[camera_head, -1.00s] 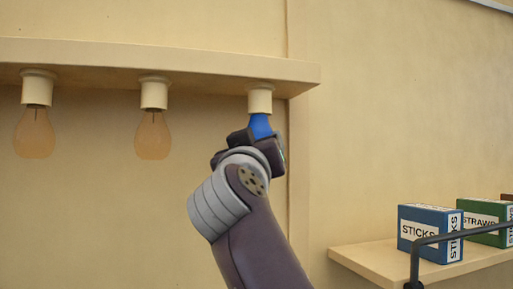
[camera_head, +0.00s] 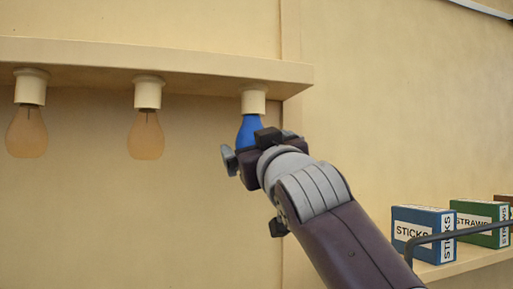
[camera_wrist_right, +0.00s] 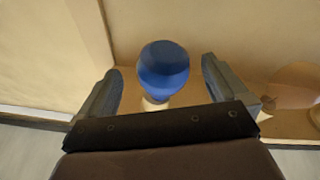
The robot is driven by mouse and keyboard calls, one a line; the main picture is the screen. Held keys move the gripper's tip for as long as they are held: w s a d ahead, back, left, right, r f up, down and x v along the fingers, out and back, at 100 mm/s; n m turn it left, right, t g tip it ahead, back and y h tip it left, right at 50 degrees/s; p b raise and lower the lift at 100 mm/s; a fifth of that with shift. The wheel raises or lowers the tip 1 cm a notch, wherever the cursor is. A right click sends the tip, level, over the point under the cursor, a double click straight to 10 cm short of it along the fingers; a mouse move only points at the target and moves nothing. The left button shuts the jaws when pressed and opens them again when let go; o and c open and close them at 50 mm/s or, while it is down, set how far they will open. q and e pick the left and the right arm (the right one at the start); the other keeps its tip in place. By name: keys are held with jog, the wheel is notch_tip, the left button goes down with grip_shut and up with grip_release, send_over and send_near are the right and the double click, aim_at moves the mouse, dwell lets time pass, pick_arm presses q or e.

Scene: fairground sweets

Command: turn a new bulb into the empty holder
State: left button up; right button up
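A blue bulb (camera_head: 249,130) hangs upright under the right-hand cream holder (camera_head: 253,99), its neck meeting the holder's mouth. How deep it is turned in cannot be seen. In the right wrist view the blue bulb (camera_wrist_right: 163,68) sits between the two fingers of my right gripper (camera_wrist_right: 162,88), with a gap on each side. The holder (camera_wrist_right: 155,103) shows behind it. In the head view my right gripper (camera_head: 248,148) is open around the bulb's lower part, which it partly hides. My left gripper is not in view.
Two amber bulbs (camera_head: 26,132) (camera_head: 146,135) hang in holders to the left under the beam (camera_head: 190,65). At lower right a shelf (camera_head: 440,268) carries a blue STICKS box (camera_head: 415,232) and a green STRAWS box (camera_head: 478,222), with a dark rail in front.

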jog(key=shift+a, duration=0.1)
dwell(0.4)
jog(key=shift+a+f, duration=0.1)
jog(key=shift+f, duration=0.05)
jog(key=shift+f+m+h+b, duration=0.15)
jog(key=shift+m+h+b, duration=0.5)
jog(key=shift+h, duration=0.25)
jog(key=m+h, duration=0.1)
jog(key=h+p, duration=0.1)
jog(key=h, duration=0.1)
jog(key=r+m+h+p, duration=0.1)
jog(key=h, duration=0.1)
jog(key=shift+a+m+t, duration=0.3)
jog(key=shift+a+m, duration=0.05)
jog(key=shift+a, duration=0.05)
jog(key=shift+a+f+m+h, duration=0.25)
jog(key=shift+m+h, duration=0.15)
jog(key=shift+h, duration=0.7)
jog(key=shift+s+d, duration=0.15)
jog(key=shift+d, duration=0.3)
jog(key=shift+a, duration=0.2)
jog(key=c, duration=1.1)
